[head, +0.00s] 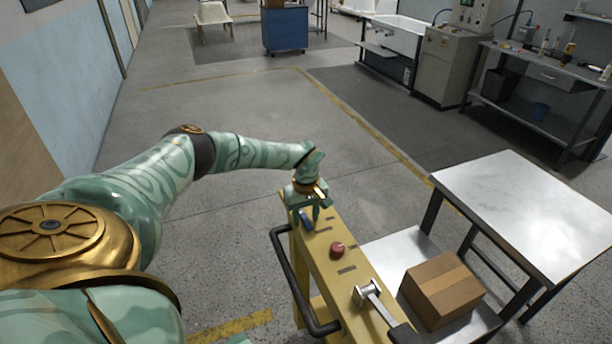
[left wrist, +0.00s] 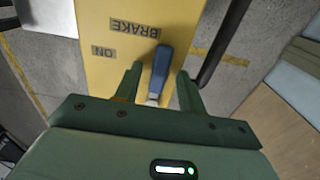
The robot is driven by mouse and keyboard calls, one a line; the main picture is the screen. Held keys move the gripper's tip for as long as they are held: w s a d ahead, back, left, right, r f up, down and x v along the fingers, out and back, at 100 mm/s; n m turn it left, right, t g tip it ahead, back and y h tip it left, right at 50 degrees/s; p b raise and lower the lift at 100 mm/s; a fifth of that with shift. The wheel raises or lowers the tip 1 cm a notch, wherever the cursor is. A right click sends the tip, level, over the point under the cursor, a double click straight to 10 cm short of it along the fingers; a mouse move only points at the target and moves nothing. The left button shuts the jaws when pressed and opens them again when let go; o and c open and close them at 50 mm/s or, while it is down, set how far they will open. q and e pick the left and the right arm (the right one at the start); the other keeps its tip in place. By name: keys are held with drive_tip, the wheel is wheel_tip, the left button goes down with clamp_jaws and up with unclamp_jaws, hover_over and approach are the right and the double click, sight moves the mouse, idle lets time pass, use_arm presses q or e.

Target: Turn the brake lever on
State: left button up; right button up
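The brake lever has a blue handle and sits on the yellow console (head: 345,290); it shows in the left wrist view (left wrist: 161,70) and partly in the head view (head: 306,221). In the left wrist view its handle lies between the two fingers of my left gripper (left wrist: 157,90), with gaps on both sides. That gripper (head: 316,212) is open over the console's far end. The BRAKE label (left wrist: 134,26) is beyond the handle, upside down. The ON label (left wrist: 102,52) is to the handle's left. The lever's base is partly hidden by the gripper. My right gripper is not in view.
A red button (head: 337,249) and a silver lever (head: 367,290) are nearer on the console. A black rail (head: 288,275) runs along its left side. A metal table (head: 525,205) and a cardboard box (head: 443,288) stand to the right. The floor at left is clear.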

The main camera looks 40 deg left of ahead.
sight(306, 220)
use_arm(q)
wheel_tip(306, 220, up, 16)
drive_tip(key=p, duration=0.2)
drive_tip(key=shift+r, duration=0.15)
idle(0.5)
